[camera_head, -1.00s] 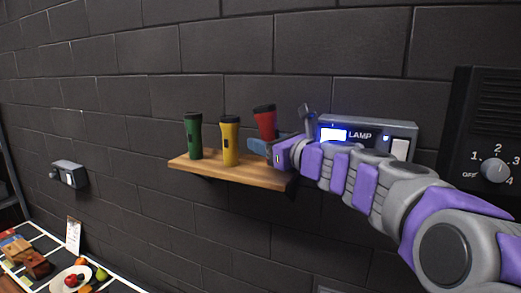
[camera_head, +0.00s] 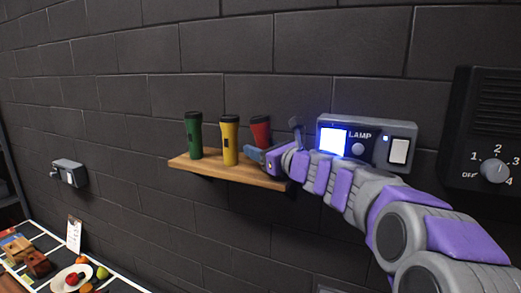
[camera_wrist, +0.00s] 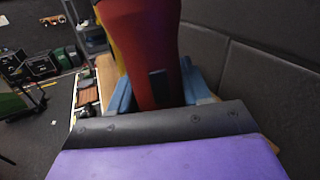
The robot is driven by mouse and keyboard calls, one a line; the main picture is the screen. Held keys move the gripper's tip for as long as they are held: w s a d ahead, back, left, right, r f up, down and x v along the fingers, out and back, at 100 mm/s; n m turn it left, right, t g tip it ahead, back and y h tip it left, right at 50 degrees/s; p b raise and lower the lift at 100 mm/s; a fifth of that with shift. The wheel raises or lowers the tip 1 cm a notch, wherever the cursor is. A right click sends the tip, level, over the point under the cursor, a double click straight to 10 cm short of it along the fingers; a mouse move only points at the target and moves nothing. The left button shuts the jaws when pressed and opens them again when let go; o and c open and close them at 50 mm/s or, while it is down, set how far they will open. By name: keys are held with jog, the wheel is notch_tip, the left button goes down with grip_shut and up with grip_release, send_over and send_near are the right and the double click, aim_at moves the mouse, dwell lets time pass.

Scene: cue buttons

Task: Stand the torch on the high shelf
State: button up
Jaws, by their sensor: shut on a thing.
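A wooden shelf (camera_head: 222,171) is fixed to the dark block wall. A red torch (camera_head: 261,130) is at its right end, nearly upright, with its lower part hidden by my gripper (camera_head: 254,154). In the wrist view the red torch (camera_wrist: 143,45) is between the blue fingers of my gripper (camera_wrist: 158,92), which are shut on it. Its base is hidden, so I cannot tell whether it touches the shelf. A yellow torch (camera_head: 229,141) stands in the shelf's middle and a green torch (camera_head: 194,136) stands to its left.
A lamp panel (camera_head: 378,132) with a lit square screen is on the wall right of the shelf, close behind my arm. A dial unit (camera_head: 493,170) is further right. A table with a fruit plate (camera_head: 70,279) is at lower left.

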jog(key=shift+w+f, duration=0.1)
jog(key=shift+f, duration=0.05)
jog(key=o, duration=1.3)
jog(key=shift+o, duration=0.2)
jog(key=shift+f+b, duration=0.15)
jog(key=shift+b, duration=0.25)
jog(key=v, duration=1.7)
jog(key=shift+s+d+r+b, duration=0.25)
jog(key=shift+b, duration=0.15)
